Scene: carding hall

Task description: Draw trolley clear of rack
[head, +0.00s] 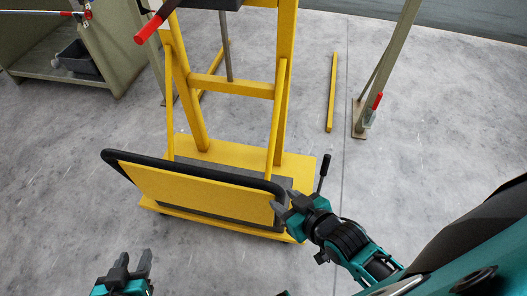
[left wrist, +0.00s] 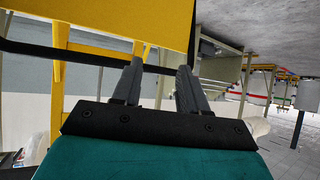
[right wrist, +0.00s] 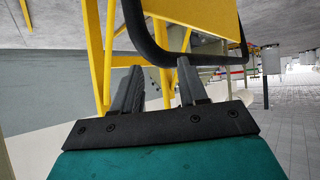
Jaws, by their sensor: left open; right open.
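The trolley is yellow, with a low deck (head: 215,150), a grey mat and a tilted front panel (head: 190,190) edged by a black tubular handle (head: 135,157). Yellow uprights (head: 287,60) rise behind the panel. My right gripper (head: 280,203) is open at the handle's right end; contact cannot be told. In the right wrist view the handle (right wrist: 210,59) curves just beyond its fingers (right wrist: 158,78). My left gripper (head: 131,262) is open and empty, nearer me than the panel. In the left wrist view the handle (left wrist: 85,57) runs beyond its fingers (left wrist: 158,78).
A beige post (head: 390,70) with a foot plate and a red-handled clamp (head: 372,110) stands to the right. A yellow strip (head: 332,90) lies on the floor beside it. A beige shelf unit (head: 65,75) holding a dark bin (head: 78,60) is at upper left. Floor left of the trolley is clear.

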